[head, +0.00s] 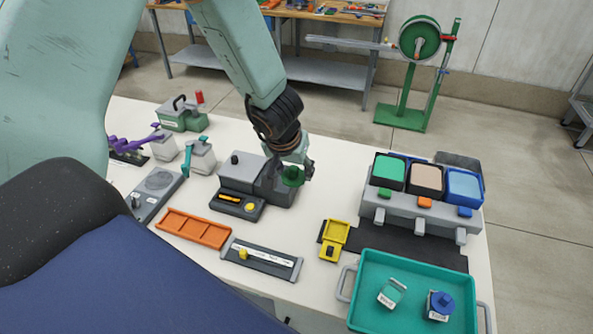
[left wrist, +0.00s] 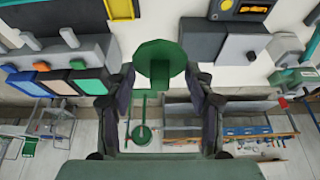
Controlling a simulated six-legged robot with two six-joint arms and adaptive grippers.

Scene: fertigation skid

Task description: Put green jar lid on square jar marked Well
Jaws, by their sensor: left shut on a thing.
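My left gripper (head: 303,167) is shut on the green jar lid (head: 291,177), held above the table beside a grey device. In the left wrist view the green lid (left wrist: 160,60) shows as a round disc with a stem between the two fingers. In the teal tray (head: 392,258) stand two small square jars. The left jar (head: 391,293) has a pale green top and no separate lid that I can make out. The right jar (head: 439,307) wears a blue lid. Their white labels are too small to read surely. My right gripper is not in view.
A grey rack (head: 410,208) with green, beige and blue bins stands behind the tray. A yellow holder (head: 334,238), an orange tray (head: 194,228) and a grey slider strip (head: 262,259) lie on the white table. The grey device (head: 240,172) stands close to the gripper.

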